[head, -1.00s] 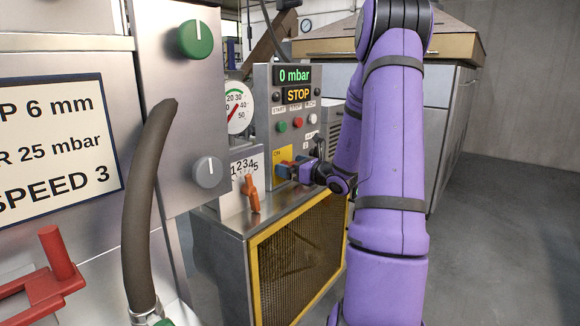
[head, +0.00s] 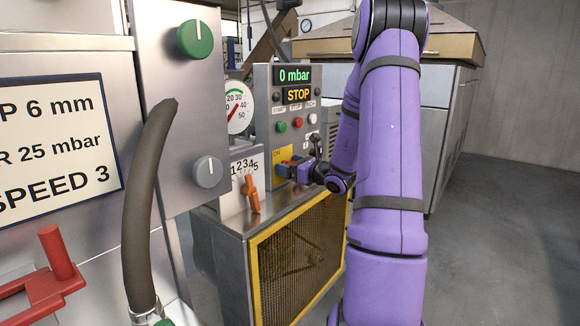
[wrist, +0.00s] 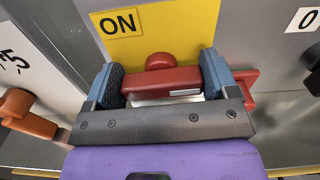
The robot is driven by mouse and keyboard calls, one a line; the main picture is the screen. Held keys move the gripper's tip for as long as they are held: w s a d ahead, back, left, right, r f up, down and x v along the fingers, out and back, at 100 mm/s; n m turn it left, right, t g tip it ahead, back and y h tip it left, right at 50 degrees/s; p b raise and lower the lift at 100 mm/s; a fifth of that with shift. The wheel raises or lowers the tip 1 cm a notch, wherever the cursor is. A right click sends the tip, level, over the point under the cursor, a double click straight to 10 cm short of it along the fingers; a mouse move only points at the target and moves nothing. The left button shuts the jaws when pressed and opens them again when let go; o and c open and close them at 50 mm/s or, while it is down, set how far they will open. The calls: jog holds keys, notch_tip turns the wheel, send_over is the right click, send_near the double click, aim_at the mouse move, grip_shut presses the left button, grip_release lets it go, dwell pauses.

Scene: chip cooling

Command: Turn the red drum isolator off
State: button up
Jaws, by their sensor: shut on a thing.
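The red drum isolator (wrist: 160,79) shows in the wrist view as a red handle with a rounded knob. In the head view, my gripper (head: 290,169) is at the control panel just below the yellow plate (head: 281,154) and hides most of the isolator. A white 0 label (wrist: 305,18) is at the upper right of the wrist view.
An orange lever (head: 251,194) with a numbered scale is left of my gripper. Green and red buttons (head: 297,123) sit above, under displays reading 0 mbar and STOP (head: 298,95). A yellow-framed mesh guard (head: 300,255) is below. The floor at right is clear.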

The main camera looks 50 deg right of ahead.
jog(key=n, duration=0.4)
jog(key=shift+a+n, duration=0.2)
jog(key=shift+n, duration=0.2)
jog(key=n, duration=0.4)
jog(key=shift+a+f, duration=0.1)
jog(key=shift+f, duration=0.05)
jog(key=n, duration=0.5)
jog(key=shift+f, duration=0.15)
jog(key=shift+s+f+n, duration=0.1)
jog(key=shift+n, duration=1.6)
jog(key=o, duration=0.8)
